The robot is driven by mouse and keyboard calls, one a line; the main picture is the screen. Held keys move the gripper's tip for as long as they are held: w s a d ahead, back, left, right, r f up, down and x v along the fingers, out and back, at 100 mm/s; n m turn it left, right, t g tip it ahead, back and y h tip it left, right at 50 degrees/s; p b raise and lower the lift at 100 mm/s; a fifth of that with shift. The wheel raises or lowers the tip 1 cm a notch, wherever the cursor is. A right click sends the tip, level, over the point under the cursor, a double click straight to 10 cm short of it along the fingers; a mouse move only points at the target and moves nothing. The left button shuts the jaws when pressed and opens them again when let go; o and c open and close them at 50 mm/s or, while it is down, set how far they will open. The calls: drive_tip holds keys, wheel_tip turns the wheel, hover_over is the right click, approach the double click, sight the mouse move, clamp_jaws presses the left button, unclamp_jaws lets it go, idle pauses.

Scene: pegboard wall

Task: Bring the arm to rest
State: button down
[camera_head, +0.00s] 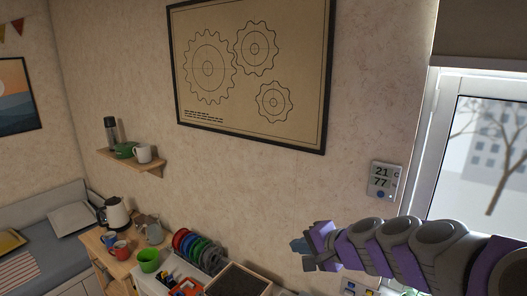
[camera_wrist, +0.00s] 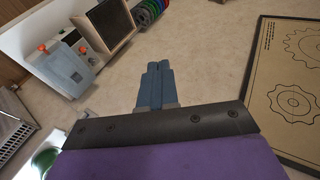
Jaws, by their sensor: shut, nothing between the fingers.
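My gripper (camera_head: 300,246) reaches in from the right in the head view, at the end of my purple and grey arm. It is held in the air in front of the beige wall (camera_head: 238,182). In the wrist view the two blue-grey fingers of my gripper (camera_wrist: 158,68) lie side by side, closed together. Nothing is between them. The fingers touch nothing that I can see.
A framed gear poster (camera_head: 250,68) hangs on the wall. A small display (camera_head: 385,179) is mounted beside the window (camera_head: 480,150). A row of coloured spools (camera_head: 200,250), a green cup (camera_head: 148,260) and a kettle (camera_head: 116,214) stand below. The wall's middle is clear.

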drive_tip(key=s+a+f+n+g+b, duration=0.3)
drive_tip(key=s+a+f+n+g, duration=0.15)
drive_tip(key=s+f, duration=0.4)
drive_tip(key=s+d+f+n+g+h+b, duration=0.1)
drive_tip(key=s+d+f+g+h+b, duration=0.1)
drive_tip(key=s, duration=0.7)
drive_tip(key=s+d+f+n+g+h+b, duration=0.2)
drive_tip(key=s+d+f+h+b, duration=0.1)
drive_tip(key=s+f, duration=0.4)
drive_tip(key=s+d+f+n+g+h+b, duration=0.1)
drive_tip(key=s+d+f, duration=0.3)
drive_tip(key=s, duration=0.7)
drive_tip(key=shift+s+f+g+h+b, duration=0.3)
drive_tip(key=shift+g+h+b, duration=0.25)
drive_tip(key=shift+h+b, duration=0.15)
